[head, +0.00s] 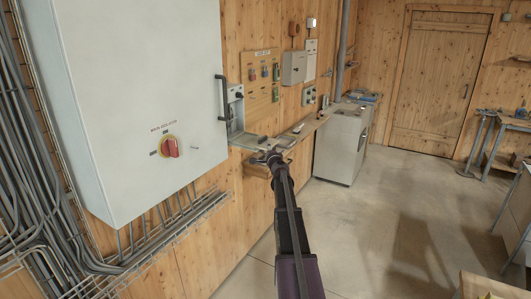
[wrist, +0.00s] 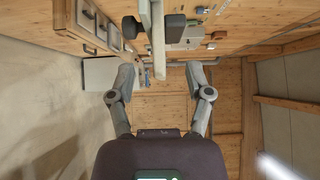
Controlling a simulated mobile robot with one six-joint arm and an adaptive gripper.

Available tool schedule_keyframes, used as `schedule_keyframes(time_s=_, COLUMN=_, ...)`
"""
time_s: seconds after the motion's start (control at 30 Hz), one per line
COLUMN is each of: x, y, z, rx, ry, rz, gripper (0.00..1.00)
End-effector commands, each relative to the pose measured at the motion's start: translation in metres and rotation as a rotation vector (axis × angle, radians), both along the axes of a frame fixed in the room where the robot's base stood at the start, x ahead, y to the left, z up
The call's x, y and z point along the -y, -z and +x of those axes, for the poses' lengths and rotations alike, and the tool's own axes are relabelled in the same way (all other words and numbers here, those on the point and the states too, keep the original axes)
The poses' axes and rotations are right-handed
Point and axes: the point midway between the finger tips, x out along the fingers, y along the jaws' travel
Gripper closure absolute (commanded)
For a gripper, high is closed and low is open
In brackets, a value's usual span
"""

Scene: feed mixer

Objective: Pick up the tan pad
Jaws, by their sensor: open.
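I cannot make out a tan pad for certain in either view. My gripper (head: 273,154) is at the front edge of a narrow wall shelf (head: 246,143) in the head view, hiding part of it. In the wrist view my gripper (wrist: 160,78) is open, with its two fingers wide apart. A pale, thin, upright strip reaches down between the fingertips, seen edge-on; it looks like the shelf (wrist: 158,52). Nothing is visibly held.
A large grey cabinet (head: 130,100) with a red switch (head: 170,147) fills the left. Small grey boxes (head: 294,67) hang on the wooden wall. A white floor cabinet (head: 341,148) stands beyond the shelf. The concrete floor (head: 400,220) to the right is clear.

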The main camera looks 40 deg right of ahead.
Motion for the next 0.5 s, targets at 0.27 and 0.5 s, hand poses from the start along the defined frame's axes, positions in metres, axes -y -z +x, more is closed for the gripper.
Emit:
schedule_keyframes(time_s=0.27, x=0.0002, y=0.0, z=-0.0002, rx=0.0, ry=0.0, rz=0.0, gripper=0.42)
schedule_keyframes(time_s=0.5, x=0.0005, y=0.0, z=-0.0004, rx=0.0, ry=0.001, rz=0.0, gripper=0.77)
